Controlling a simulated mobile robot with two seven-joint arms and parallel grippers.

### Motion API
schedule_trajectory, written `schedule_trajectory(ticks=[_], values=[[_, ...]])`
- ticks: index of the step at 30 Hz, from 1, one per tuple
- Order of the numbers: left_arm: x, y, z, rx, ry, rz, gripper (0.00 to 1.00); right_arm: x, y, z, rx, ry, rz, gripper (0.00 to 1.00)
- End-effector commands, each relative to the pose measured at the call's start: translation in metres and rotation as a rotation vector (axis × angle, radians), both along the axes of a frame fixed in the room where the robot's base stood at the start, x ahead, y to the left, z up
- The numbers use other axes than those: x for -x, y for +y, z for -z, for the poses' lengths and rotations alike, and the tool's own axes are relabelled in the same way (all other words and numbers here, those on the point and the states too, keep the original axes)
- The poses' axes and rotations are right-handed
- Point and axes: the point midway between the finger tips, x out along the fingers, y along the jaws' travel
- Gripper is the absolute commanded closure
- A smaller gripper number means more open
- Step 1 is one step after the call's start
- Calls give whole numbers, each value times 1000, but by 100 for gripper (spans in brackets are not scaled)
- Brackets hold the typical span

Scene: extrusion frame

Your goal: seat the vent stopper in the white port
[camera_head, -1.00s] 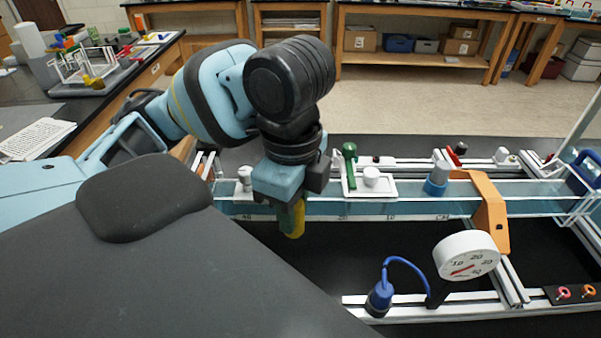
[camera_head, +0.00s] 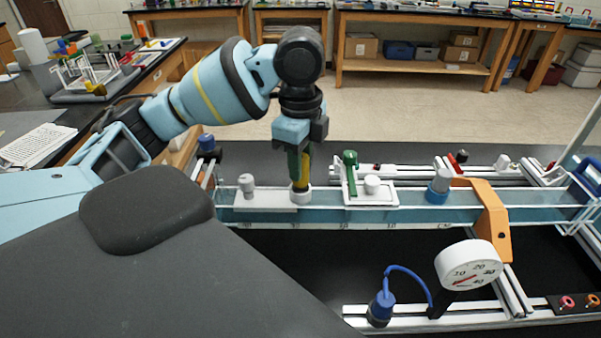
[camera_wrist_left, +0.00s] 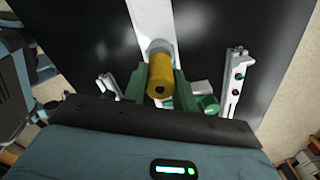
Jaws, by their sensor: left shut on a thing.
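My left gripper (camera_head: 300,165) points down over the left part of the clear channel and is shut on the yellow vent stopper (camera_head: 302,182). The stopper is upright, its lower end at the white port (camera_head: 300,198), a short round collar on a white plate. I cannot tell how deep the stopper sits in the port. In the left wrist view the yellow stopper (camera_wrist_left: 161,73) stands between the green fingers, with the pale port rim (camera_wrist_left: 159,46) partly hidden behind it. My right gripper is not in view.
A grey-white knob (camera_head: 246,185) stands left of the port. A green-handled valve (camera_head: 350,170) on a white plate stands close on the right. Farther right are a blue-collared cylinder (camera_head: 438,188), an orange bracket (camera_head: 490,222) and a round gauge (camera_head: 468,265).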

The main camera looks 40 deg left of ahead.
Motion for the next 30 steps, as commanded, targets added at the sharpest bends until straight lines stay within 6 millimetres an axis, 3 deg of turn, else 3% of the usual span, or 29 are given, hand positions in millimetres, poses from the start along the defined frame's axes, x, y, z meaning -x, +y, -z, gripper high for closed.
schedule_trajectory(ticks=[8,20,21,25,30], values=[[1,0,31,-1,0,-1,94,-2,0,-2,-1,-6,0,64],[1,0,36,0,2,0,94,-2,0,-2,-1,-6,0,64],[0,0,36,0,1,0,67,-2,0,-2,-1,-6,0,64],[0,0,36,0,1,0,50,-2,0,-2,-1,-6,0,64],[0,0,36,0,1,0,50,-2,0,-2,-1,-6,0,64]])
